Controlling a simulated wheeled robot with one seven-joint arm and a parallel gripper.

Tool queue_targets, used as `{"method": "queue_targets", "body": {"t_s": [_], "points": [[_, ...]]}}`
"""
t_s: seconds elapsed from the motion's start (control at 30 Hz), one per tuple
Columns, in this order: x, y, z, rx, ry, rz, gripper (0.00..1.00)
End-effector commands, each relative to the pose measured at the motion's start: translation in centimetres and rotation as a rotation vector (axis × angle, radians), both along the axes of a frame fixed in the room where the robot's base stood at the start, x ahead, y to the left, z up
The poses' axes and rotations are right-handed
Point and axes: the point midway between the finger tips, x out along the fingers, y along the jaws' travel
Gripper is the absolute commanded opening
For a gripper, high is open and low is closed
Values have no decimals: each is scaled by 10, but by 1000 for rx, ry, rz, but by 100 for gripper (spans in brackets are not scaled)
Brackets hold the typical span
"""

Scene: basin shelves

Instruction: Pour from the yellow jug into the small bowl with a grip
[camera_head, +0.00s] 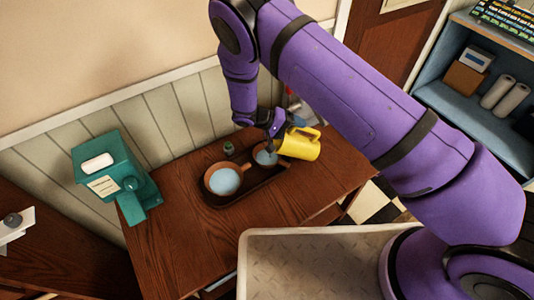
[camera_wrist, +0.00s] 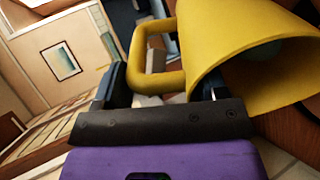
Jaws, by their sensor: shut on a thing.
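The yellow jug (camera_head: 299,146) is tilted on its side above the right end of a dark tray, its mouth toward the left. In the wrist view the jug (camera_wrist: 225,45) fills the upper right, and its handle loop lies between my fingers. My gripper (camera_head: 276,127) is shut on the jug; its fingers also show in the wrist view (camera_wrist: 163,88). The small bowl (camera_head: 256,162) stands on the tray just left of the jug's mouth, with pale blue in it. I cannot tell whether anything is flowing; the jug and gripper partly cover that bowl.
A larger brown bowl (camera_head: 209,187) with pale blue contents stands on the tray (camera_head: 232,202), left of the small bowl. A small dark green item (camera_head: 228,149) stands behind them. A teal dispenser (camera_head: 115,175) is at the table's left. The table front (camera_head: 180,255) is clear.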

Motion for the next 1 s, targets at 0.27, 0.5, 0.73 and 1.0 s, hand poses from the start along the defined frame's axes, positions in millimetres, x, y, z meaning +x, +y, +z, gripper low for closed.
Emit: {"method": "queue_targets", "body": {"t_s": [0.27, 0.5, 0.73, 1.0], "points": [[0, 0, 0, -7, 0, 0, 9], [0, 1, -1, -12, 0, 0, 9], [0, -9, 8, 104, -4, -4, 9], [0, -25, 20, 379, -12, -5, 9]]}}
